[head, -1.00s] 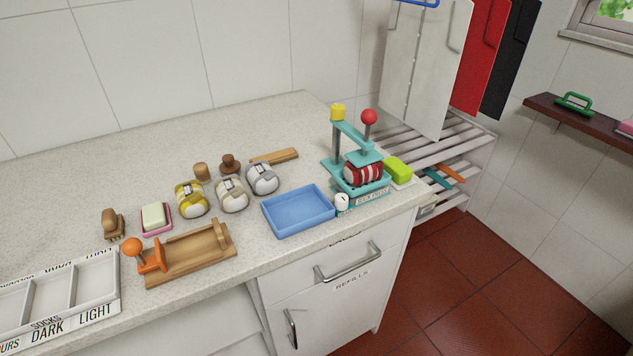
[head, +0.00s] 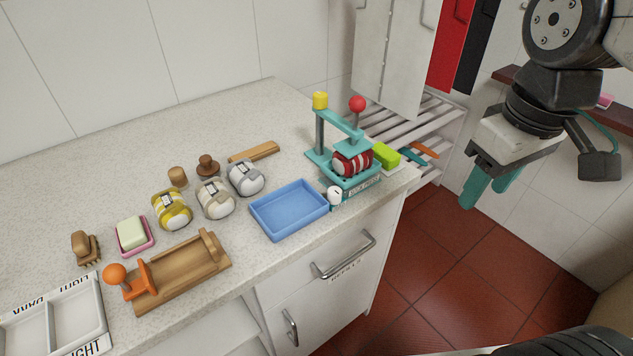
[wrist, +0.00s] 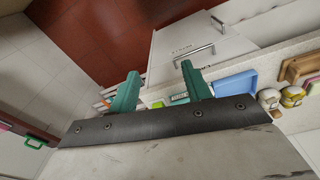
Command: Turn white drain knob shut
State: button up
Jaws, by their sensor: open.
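The white drain knob (head: 334,195) sits on the front left corner of the teal sock press (head: 344,180), beside the blue tray. The press holds a red-and-white striped sock bundle (head: 353,162) and has a red ball on its handle. My gripper (head: 487,192) has teal fingers, is open and empty, and hangs over the floor to the right of the counter, well apart from the knob. In the wrist view my gripper's fingers (wrist: 157,90) point toward the counter and the press (wrist: 179,98). I cannot make out the knob there.
A slatted rack (head: 420,115) and hanging boards (head: 393,50) stand behind. The red floor (head: 430,270) is clear.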

jog(key=w+a+f+n, duration=0.2)
jog(key=w+a+n, duration=0.6)
jog(key=w+n, duration=0.15)
jog(key=n+g, duration=0.1)
jog(key=n, duration=0.7)
send_over(335, 190)
notch_tip(335, 190, down, 5)
jog(key=shift+s+r, duration=0.1)
jog(key=shift+a+f, duration=0.1)
jog(key=shift+f, duration=0.25)
notch_tip(335, 190, down, 7)
jog(key=shift+f, duration=0.1)
jog(key=c, duration=1)
